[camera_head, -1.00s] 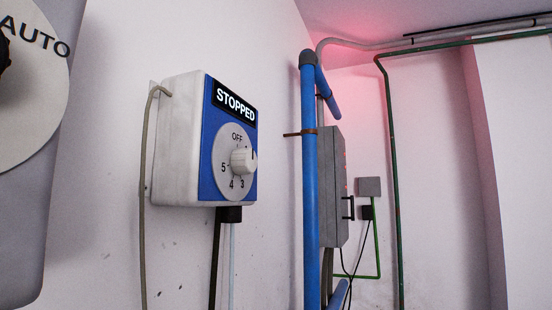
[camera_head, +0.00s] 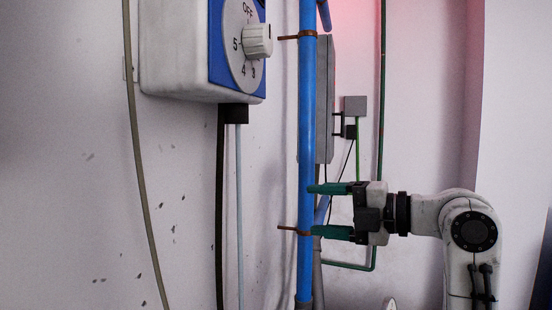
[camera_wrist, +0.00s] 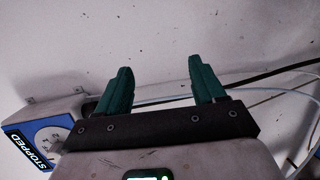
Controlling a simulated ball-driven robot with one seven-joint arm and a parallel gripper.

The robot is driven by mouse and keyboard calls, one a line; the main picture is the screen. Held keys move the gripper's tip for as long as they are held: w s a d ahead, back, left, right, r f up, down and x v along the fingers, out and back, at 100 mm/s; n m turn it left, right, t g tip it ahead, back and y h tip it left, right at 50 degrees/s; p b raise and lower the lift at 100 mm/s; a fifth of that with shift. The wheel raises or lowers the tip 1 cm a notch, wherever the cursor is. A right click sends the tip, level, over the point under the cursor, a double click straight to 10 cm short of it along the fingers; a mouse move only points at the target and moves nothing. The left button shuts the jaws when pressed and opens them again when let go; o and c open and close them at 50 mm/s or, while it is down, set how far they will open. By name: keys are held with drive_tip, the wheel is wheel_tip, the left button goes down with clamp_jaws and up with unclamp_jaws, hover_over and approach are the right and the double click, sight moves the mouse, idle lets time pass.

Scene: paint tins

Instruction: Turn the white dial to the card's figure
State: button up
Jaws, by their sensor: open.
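The white dial (camera_head: 257,40) is a ridged knob on a round scale plate on the blue front of a wall box (camera_head: 185,55). The figures 5, 4 and 3 and the word OFF show around it. In the wrist view the box's blue face (camera_wrist: 38,140) with the word STOPPED lies at the lower left, with the dial partly hidden. My gripper (camera_head: 318,211) has green fingers, open and empty, below and to the right of the dial in the head view. In the wrist view its fingers (camera_wrist: 160,88) stand apart against the wall. No card shows.
A blue vertical pipe (camera_head: 307,120) with brown clamps runs to the right of the box, near my fingertips in the picture. Cables (camera_head: 221,200) hang from the box. A grey cabinet (camera_head: 325,100) is behind the pipe.

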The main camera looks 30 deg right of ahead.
drive_tip(key=s+r+n+y, duration=0.1)
drive_tip(key=s+r+n, duration=0.1)
drive_tip(key=r+n, duration=0.35)
drive_tip(key=s+r+n+y, duration=0.2)
drive_tip(key=s+r+n, duration=0.1)
drive_tip(key=r, duration=0.5)
drive_tip(key=n+g+y, duration=0.2)
drive_tip(key=n, duration=0.9)
approach(270, 42)
drive_tip(key=shift+m, duration=0.35)
drive_tip(key=p+x, duration=0.1)
drive_tip(key=x, duration=0.8)
drive_tip(key=shift+w, duration=0.1)
drive_tip(key=c, duration=1.1)
